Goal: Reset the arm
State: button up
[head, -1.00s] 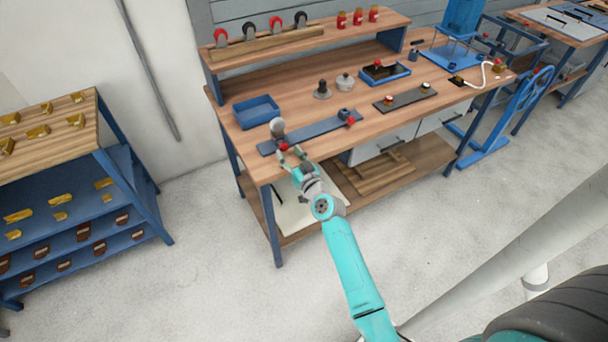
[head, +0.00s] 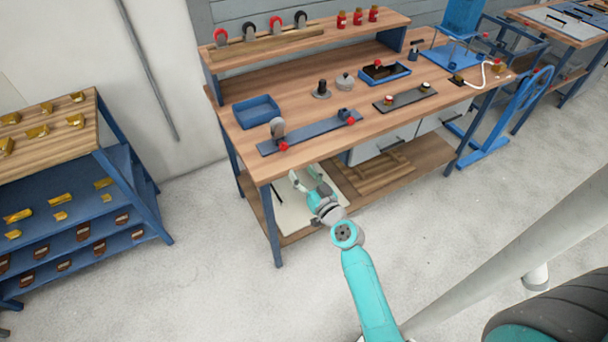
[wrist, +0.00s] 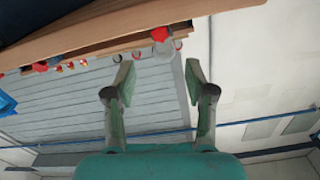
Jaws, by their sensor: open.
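My arm, teal with grey joints, reaches up from the bottom of the head view. My gripper (head: 305,181) is in front of the workbench's front edge, below the tabletop and apart from it. In the wrist view my gripper (wrist: 157,85) shows two spread fingers with nothing between them. The wooden workbench (head: 330,150) fills the middle of the head view. On it lies a dark blue rail (head: 305,134) with a grey round part and red knobs at its ends.
On the bench are a blue tray (head: 257,111), a dark plate (head: 405,97) and a shallow blue tray holding a black part (head: 385,72). A blue rack (head: 80,190) with yellow and brown parts stands at left. The floor between rack and bench is clear.

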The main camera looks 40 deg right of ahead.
dwell(0.3)
jog(key=s+a+f+n+g+y, duration=0.1)
jog(key=s+a+f, duration=0.2)
jog(key=s+a, duration=0.6)
jog(key=s+a+f+g, duration=0.1)
jog(key=s+a+f, duration=0.1)
jog(key=s+a, duration=0.65)
jog(key=s+a+r+n+y, duration=0.2)
jog(key=s+r, duration=0.3)
jog(key=s, duration=0.5)
jog(key=s+a+r+n+y, duration=0.2)
jog(key=s+r, duration=0.3)
jog(key=s, duration=0.5)
jog(key=shift+s+a+r+g, duration=0.25)
jog(key=shift+a+r+g, duration=0.1)
jog(key=shift+a, duration=0.45)
